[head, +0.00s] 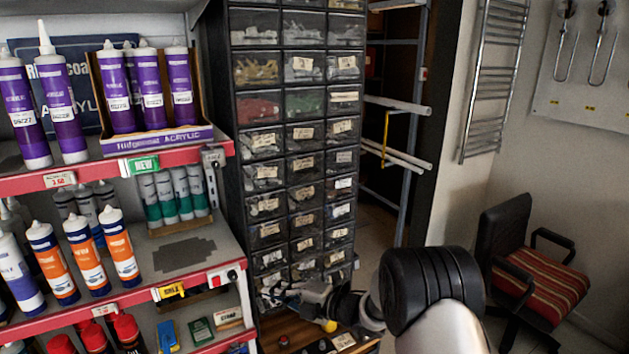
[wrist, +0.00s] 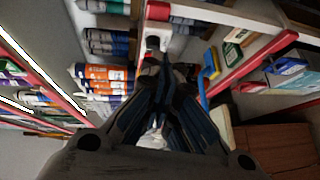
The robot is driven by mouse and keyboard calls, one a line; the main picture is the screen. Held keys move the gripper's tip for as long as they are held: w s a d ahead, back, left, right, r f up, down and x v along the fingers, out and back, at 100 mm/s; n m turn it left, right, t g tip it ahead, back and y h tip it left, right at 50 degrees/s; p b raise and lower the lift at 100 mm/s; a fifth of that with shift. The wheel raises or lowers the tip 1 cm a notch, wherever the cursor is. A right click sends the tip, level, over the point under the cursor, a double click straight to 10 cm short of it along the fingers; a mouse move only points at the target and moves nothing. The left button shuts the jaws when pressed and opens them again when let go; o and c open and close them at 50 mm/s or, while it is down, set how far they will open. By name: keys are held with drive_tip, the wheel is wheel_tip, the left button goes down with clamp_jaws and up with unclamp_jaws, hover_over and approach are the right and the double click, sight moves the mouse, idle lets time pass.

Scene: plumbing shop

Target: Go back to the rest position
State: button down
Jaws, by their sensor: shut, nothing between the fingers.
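My gripper (head: 292,292) is in front of the lower part of the drawer cabinet, to the right of the shelf unit. In the wrist view my gripper (wrist: 160,62) shows with its fingers together. It is shut and empty. My arm reaches in from the lower right of the head view.
The shelf unit (head: 190,275) at left holds purple tubes (head: 117,90), orange-and-white tubes (head: 87,262) and red-capped bottles (head: 127,330). The drawer cabinet (head: 298,130) stands behind my gripper. An office chair (head: 540,285) is at right. Some floor shows between cabinet and chair.

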drive_tip(key=w+d+r+m+t+h, duration=0.4)
drive_tip(key=d+r+m, duration=0.15)
drive_tip(key=r, duration=0.25)
drive_tip(key=s+d+r+m+h, duration=0.5)
drive_tip(key=s+d+m, duration=0.1)
drive_tip(key=d, duration=0.3)
drive_tip(key=s+d+r+m+h, duration=0.5)
drive_tip(key=d+m, duration=0.2)
drive_tip(key=d, duration=0.2)
drive_tip(key=s+f+m+g, duration=0.1)
drive_tip(key=s+m+g, duration=0.1)
drive_tip(key=s, duration=0.9)
drive_tip(key=s+d+f+m+g, duration=0.1)
drive_tip(key=s+m, duration=0.4)
drive_tip(key=s, duration=0.5)
drive_tip(key=s+d+f+m+g, duration=0.1)
drive_tip(key=s+f+m+g, duration=0.2)
drive_tip(key=s, duration=0.8)
drive_tip(key=shift+s+f+m+g+h+b, duration=0.2)
drive_tip(key=shift+s+m+g+h+b, duration=0.15)
drive_tip(key=shift+m, duration=0.4)
drive_tip(key=c, duration=2.4)
unclamp_jaws()
